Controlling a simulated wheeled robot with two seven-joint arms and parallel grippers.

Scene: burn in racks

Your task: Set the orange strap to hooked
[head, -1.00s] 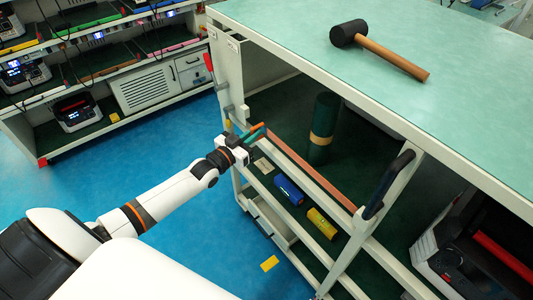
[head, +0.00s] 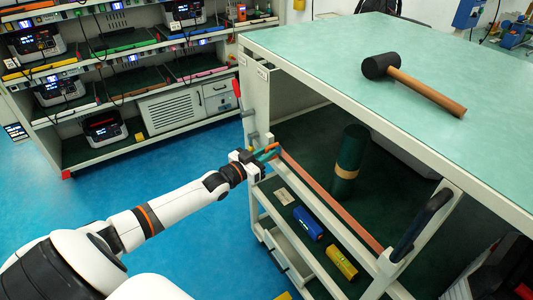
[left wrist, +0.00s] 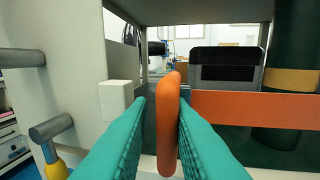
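The orange strap (head: 330,202) is a long band along the open side of the green-topped cart, running from the right post towards the left post. Its bright orange end tab (left wrist: 168,125) stands upright between my teal fingers in the left wrist view. My left gripper (head: 268,153) is closed in closely around this tab, beside the left post. A white block (left wrist: 115,97) juts from the post just left of the fingers. I cannot tell from here whether the strap touches it. The strap band (left wrist: 250,105) runs right behind the fingers. My right gripper is out of view.
A black mallet (head: 379,66) lies on the cart top. A dark green roll (head: 348,165) stands inside the cart. Blue (head: 307,223) and yellow (head: 341,263) rolls lie on the lower shelf. Grey pegs (left wrist: 50,127) stick out of the left post. Equipment racks stand behind.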

